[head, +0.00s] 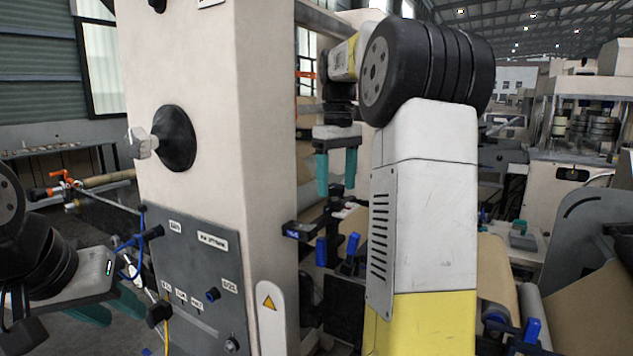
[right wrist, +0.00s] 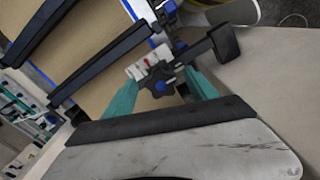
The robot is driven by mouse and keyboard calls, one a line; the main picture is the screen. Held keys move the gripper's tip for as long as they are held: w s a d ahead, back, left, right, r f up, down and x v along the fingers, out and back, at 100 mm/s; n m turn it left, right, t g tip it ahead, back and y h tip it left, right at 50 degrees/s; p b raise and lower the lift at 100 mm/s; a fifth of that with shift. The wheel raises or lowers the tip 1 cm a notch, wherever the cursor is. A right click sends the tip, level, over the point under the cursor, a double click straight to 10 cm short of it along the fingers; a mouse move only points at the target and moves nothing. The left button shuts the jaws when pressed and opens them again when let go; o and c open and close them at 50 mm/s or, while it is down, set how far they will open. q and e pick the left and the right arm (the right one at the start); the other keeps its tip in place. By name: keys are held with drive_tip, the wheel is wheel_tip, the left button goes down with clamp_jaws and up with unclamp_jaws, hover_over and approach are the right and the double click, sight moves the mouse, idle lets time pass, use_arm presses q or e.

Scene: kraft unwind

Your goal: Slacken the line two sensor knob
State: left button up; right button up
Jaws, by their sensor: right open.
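My right gripper (head: 336,184) points down in the head view, its two teal fingers apart, above a dark sensor bracket (head: 333,226). In the right wrist view my right gripper (right wrist: 163,80) is open, with a black lobed knob (right wrist: 154,77) with a blue centre between its fingers. I cannot tell whether the fingers touch it. The knob sits by a white sensor block (right wrist: 147,64) with a red mark. A small blue display (head: 292,234) shows on the sensor assembly in the head view. My left gripper (head: 110,311) is low at left, teal fingers apart and empty.
The beige machine column (head: 215,90) stands between my grippers, with a grey control panel (head: 200,275) and a black round knob (head: 174,138). Blue handles (head: 352,246) stand below my right gripper. Brown kraft web (right wrist: 100,50) and black bars lie close to it.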

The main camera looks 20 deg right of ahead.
drive_tip(key=c, duration=1.4)
drive_tip(key=shift+n, duration=0.3)
drive_tip(key=n, duration=0.5)
drive_tip(key=shift+w+d+f+n, duration=0.1)
drive_tip(key=shift+d+n, duration=0.05)
drive_tip(key=shift+n, duration=0.15)
drive_tip(key=n, duration=0.5)
drive_tip(key=shift+w+f, duration=0.1)
drive_tip(key=shift+w, duration=0.05)
drive_tip(key=n, duration=0.6)
drive_tip(key=shift+w+n, duration=0.2)
drive_tip(key=shift+n, duration=0.2)
drive_tip(key=n, duration=0.4)
drive_tip(key=shift+w+n, duration=0.1)
drive_tip(key=shift+n, duration=0.2)
